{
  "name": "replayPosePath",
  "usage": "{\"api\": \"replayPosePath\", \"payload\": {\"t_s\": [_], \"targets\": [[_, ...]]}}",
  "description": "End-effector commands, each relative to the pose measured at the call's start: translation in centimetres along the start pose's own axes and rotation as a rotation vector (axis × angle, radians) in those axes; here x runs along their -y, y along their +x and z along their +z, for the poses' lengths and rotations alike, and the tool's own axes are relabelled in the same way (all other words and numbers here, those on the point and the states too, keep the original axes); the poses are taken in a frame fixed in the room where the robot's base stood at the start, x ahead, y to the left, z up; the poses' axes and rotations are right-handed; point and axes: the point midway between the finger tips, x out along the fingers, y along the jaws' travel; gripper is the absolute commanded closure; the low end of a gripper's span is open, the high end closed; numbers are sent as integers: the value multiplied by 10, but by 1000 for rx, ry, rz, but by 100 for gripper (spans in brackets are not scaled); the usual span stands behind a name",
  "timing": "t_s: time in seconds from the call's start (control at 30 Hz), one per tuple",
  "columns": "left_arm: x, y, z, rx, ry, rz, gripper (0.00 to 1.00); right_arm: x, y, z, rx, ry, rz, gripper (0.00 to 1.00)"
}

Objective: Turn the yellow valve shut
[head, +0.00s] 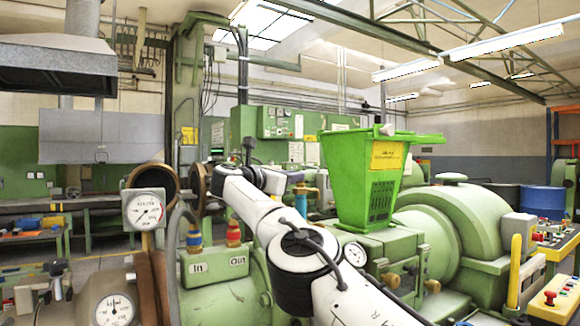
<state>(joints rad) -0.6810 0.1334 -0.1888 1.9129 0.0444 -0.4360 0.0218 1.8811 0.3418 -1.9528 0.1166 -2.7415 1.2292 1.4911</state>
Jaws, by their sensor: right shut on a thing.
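A small yellow valve (300,203) stands on the green machine beyond my right arm, left of the green hopper. My right gripper (294,178) is at the top of this valve, shut on it. The gripper is small in the view, and my white arm partly covers the area, so the exact grip on the handle is hard to see.
The green hopper (368,180) stands close right of the valve. Pressure gauges (147,211) and the "In" and "Out" fittings (233,233) are on the left. A yellow lever (515,270) and a control panel (555,297) are at the right.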

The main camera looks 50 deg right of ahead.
Motion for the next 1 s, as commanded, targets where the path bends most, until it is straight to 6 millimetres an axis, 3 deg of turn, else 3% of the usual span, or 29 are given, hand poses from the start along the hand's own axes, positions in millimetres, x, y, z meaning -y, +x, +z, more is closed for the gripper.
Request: {"api": "replayPosePath", "payload": {"t_s": [0.5,0.53,0.6,1.0], "targets": [[-1,-4,4,13,0,2,69,2,-1,-7,-5,-1,-17,100],[-1,-4,4,13,0,2,69,2,-1,-7,-6,-1,-18,82],[-1,-4,4,13,1,2,69,2,0,-6,-5,-1,-17,70],[-1,0,8,12,1,2,69,1,-4,-4,1,2,-12,68]]}}
